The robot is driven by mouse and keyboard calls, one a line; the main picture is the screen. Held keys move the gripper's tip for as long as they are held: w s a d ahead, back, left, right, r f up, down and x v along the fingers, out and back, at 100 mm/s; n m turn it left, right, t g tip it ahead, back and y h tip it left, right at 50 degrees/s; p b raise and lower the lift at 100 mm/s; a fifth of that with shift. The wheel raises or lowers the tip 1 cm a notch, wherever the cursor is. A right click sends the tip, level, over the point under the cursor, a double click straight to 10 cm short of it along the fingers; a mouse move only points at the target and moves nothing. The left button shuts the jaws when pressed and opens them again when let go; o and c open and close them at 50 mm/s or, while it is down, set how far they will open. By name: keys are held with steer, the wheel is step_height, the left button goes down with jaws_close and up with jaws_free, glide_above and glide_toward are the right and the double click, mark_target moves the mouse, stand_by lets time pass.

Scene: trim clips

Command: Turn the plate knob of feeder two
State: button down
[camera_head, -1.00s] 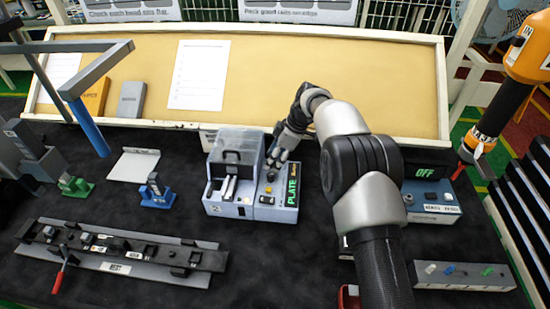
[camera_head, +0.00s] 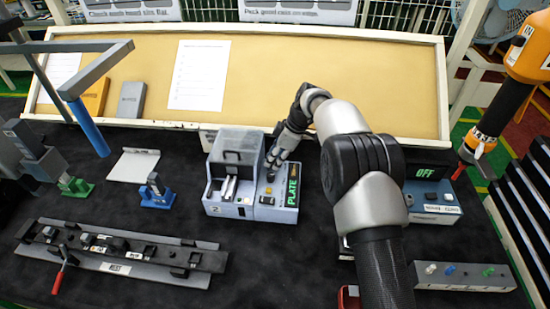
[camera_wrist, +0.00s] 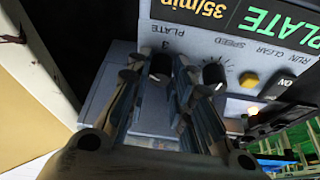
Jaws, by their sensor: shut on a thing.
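Feeder two (camera_head: 228,209) is a grey box with a clear lid and a "2" label, left of centre in the head view. Its control panel has a green PLATE display (camera_head: 292,187), which also shows in the wrist view with 35/min (camera_wrist: 200,10). My gripper (camera_head: 271,164) is over the panel's far end. In the wrist view my gripper (camera_wrist: 160,75) has one finger on each side of the dark plate knob (camera_wrist: 160,66), shut on it. The fingers hide part of the knob. The speed knob (camera_wrist: 213,74) is just right of the right finger.
A blue-grey box with an OFF display (camera_head: 432,172) stands right of my arm. The sloped board (camera_head: 300,85) rises close behind the feeder.

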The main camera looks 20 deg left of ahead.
steer(key=m+t+b, duration=0.1)
steer(key=m, duration=0.2)
steer(key=shift+s, duration=0.15)
steer(key=m+t, duration=0.1)
steer(key=m, duration=0.1)
steer(key=shift+s+m, duration=0.1)
steer(key=shift+m, duration=0.3)
steer(key=m, duration=0.1)
steer(key=m+t+p, duration=0.1)
steer(key=shift+a+r+m+h, duration=0.1)
steer(key=shift+r+m+h, duration=0.05)
steer(key=shift+m+h, duration=0.15)
steer(key=shift+m+t+h+p, duration=0.45)
steer(key=shift+m+p, duration=0.5)
steer(key=shift+m, duration=0.55)
steer(key=c, duration=1.4)
jaws_free()
